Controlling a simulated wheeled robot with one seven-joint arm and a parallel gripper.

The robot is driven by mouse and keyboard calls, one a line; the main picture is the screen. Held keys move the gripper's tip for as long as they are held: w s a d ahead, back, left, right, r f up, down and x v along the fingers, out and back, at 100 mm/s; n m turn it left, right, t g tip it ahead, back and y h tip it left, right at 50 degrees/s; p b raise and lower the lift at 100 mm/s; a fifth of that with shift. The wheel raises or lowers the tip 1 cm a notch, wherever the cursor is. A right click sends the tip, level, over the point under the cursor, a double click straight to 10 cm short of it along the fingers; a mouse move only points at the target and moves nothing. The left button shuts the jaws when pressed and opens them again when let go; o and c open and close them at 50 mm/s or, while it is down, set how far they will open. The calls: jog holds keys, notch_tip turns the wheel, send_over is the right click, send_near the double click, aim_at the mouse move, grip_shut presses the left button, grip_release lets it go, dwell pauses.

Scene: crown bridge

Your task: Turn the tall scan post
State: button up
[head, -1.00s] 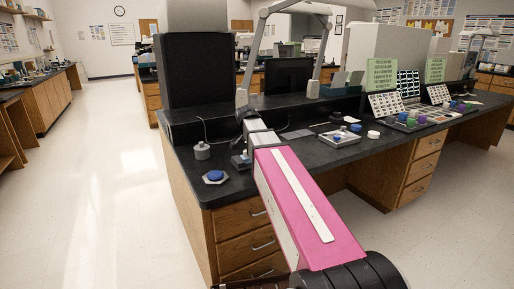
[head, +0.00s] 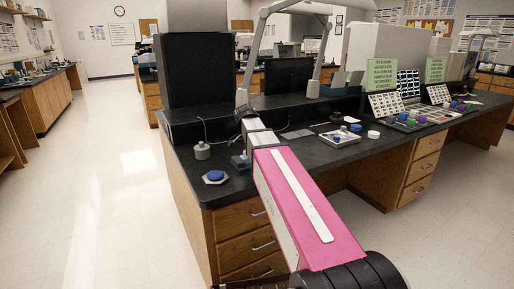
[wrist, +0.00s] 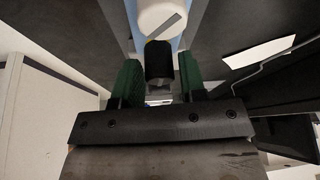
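In the wrist view my gripper (wrist: 158,80) has two green fingers that stand apart. A dark cylindrical piece (wrist: 158,60) with a round white part (wrist: 160,18) beyond it lies between and past the fingertips, and looks like the scan post. Narrow gaps show on both sides of it, so the fingers do not look closed on it. In the head view my pink arm reaches over the bench, and the fingers are too small and covered to make out. I cannot pick out the post surely there.
The black bench top (head: 290,150) carries a blue button on a pale base (head: 215,176), a small grey weight-like piece (head: 202,152) and a white tray (head: 340,138). A tall black panel (head: 195,70) stands behind. The floor at left is clear.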

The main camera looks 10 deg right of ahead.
jog(key=shift+r, duration=0.15)
jog(key=v, duration=1)
jog(key=shift+r, duration=0.25)
dwell(0.4)
